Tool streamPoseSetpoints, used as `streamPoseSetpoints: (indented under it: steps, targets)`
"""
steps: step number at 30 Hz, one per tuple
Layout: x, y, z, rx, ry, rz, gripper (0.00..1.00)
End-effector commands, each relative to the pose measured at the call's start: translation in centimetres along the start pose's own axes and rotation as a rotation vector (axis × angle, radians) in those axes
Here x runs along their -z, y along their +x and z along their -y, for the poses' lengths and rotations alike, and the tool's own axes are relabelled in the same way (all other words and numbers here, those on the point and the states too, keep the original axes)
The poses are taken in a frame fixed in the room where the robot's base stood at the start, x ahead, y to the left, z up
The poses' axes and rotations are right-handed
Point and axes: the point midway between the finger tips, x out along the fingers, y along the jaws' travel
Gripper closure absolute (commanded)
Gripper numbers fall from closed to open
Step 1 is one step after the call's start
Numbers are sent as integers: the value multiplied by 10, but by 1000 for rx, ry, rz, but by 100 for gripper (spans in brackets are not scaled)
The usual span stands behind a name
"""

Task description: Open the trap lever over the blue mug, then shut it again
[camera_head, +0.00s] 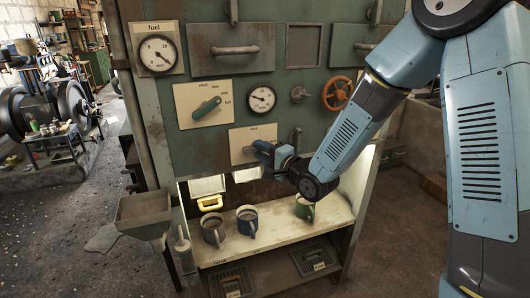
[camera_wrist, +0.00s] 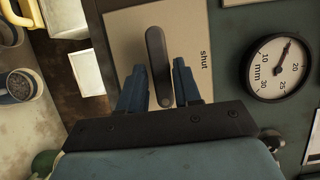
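The trap lever (camera_wrist: 158,60) is a dark rounded bar on a cream plate, with the word "shut" beside it. The same plate (camera_head: 240,134) shows in the head view above the shelf. My gripper (camera_head: 259,150) is at this plate. In the wrist view my gripper (camera_wrist: 160,82) has one finger on each side of the lever, with narrow gaps, so it looks open around it. The blue mug (camera_head: 247,220) stands upright on the shelf below, left of my gripper's wrist. A mug with a blue rim (camera_wrist: 20,86) shows at the wrist view's left edge.
A grey mug (camera_head: 213,230) and a green mug (camera_head: 304,208) stand on the shelf (camera_head: 275,238) beside the blue one. A yellow handle (camera_head: 210,202) is behind. A selector lever (camera_head: 207,108), a gauge (camera_head: 262,99) and an orange handwheel (camera_head: 337,93) are above.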

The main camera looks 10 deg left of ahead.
Motion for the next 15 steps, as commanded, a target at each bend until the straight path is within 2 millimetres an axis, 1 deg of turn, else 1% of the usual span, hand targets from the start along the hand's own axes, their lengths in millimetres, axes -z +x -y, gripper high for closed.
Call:
streamPoseSetpoints:
  steps: [1, 2, 9, 10, 15]
  targets:
    - [0, 0, 0, 0, 0, 0, 72]
    - [0, 0, 0, 0, 0, 1, 75]
    - [-1, 0, 0, -1, 0, 1, 98]
    - [-1, 0, -1, -2, 1, 1, 100]
    - [-1, 0, -1, -5, -5, 1, 100]
